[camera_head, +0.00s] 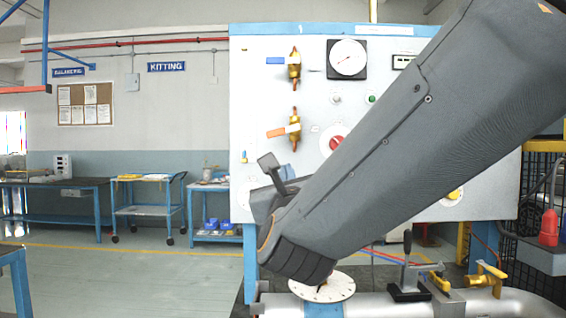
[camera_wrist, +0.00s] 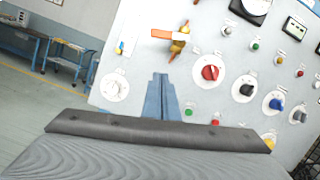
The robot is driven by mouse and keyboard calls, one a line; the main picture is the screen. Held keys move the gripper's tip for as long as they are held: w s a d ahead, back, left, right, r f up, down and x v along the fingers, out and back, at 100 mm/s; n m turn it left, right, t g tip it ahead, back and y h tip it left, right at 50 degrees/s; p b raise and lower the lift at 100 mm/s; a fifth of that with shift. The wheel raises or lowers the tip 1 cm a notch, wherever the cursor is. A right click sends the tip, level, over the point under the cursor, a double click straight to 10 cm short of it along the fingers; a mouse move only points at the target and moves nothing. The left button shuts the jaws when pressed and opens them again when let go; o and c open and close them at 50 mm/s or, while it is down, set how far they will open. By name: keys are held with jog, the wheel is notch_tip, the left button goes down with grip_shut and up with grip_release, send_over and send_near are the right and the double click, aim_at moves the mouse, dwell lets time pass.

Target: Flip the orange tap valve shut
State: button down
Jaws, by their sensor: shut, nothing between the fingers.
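The orange tap valve (camera_head: 277,133) is on the left part of the white panel, below a blue-handled tap. Its lever lies nearly level and points left from an upright brass body. In the wrist view the orange lever (camera_wrist: 162,34) and its brass body show near the top. My gripper (camera_wrist: 161,76) is shut and empty, its fingertips a little below the valve in that picture and apart from it. In the head view only a small blue part of the gripper (camera_head: 287,172) shows past my arm.
The panel (camera_head: 245,90) also carries a blue tap (camera_head: 282,61), a round gauge (camera_head: 347,59) and a red knob (camera_wrist: 210,72) right of the orange valve. A silver pipe (camera_head: 380,305) with clamps runs below. The floor to the left is open.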

aim_at(276, 133)
jog(key=w+a+r+p, duration=0.2)
jog(key=w+r+p, duration=0.1)
jog(key=w+r, duration=0.3)
jog(key=shift+w+p, duration=0.4)
jog(key=shift+w, duration=1)
